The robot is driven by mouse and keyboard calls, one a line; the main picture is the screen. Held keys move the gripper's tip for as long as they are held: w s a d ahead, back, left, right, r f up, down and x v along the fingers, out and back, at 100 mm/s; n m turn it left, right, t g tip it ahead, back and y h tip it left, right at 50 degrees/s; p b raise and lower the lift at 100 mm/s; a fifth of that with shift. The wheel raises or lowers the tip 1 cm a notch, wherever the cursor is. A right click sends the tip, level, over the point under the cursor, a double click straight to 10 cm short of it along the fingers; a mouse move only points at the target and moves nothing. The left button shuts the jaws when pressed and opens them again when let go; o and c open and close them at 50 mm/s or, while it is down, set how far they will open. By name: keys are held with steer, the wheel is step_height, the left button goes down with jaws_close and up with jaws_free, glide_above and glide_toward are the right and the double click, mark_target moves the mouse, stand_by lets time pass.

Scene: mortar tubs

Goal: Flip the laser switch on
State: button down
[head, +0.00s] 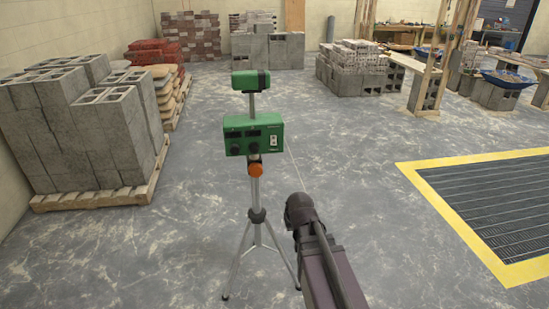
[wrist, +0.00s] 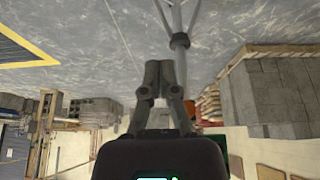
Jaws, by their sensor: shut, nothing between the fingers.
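The laser unit is a green box (head: 253,137) on a grey tripod (head: 257,195), with a smaller green head (head: 250,81) above it. Its front has two dark knobs, dark windows and a small white switch plate (head: 273,142) at the right. I cannot tell the switch's position at this size. My gripper (wrist: 158,66) is shut and empty in the wrist view, which is upside down. The tripod post (wrist: 180,42) shows just beside the fingertips there; whether they touch is unclear. In the head view my dark arm rises right of the tripod.
Grey blocks (head: 85,130) stand on a pallet at left, with sacks (head: 168,92) behind. Red bricks (head: 190,35) and more block stacks (head: 350,68) stand at the back. A yellow-edged floor grate (head: 490,200) lies at right. The floor around the tripod is clear.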

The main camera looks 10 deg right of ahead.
mark_target(274, 141)
steer(key=w+f+t+b, duration=0.1)
steer(key=w+t+b, duration=0.75)
steer(key=w, duration=0.75)
steer(key=w+r+t+b, duration=0.5)
steer(key=t+b, duration=0.7)
steer(key=b, duration=0.1)
steer(key=shift+w+r+b, duration=0.3)
steer(key=shift+w+b, duration=0.05)
steer(key=shift+b, duration=0.05)
steer(key=shift+w+r, duration=0.1)
steer(key=shift+w, duration=0.05)
steer(key=p+x, duration=0.2)
steer(key=x, duration=0.2)
steer(key=f+p+x, duration=0.1)
steer(key=p+x, duration=0.1)
steer(key=x, duration=0.1)
steer(key=w+p+x, duration=0.1)
steer(key=x, duration=0.3)
steer(key=shift+w+f+p, duration=0.1)
steer(key=shift+w+p, duration=0.3)
steer(key=shift+w, duration=0.6)
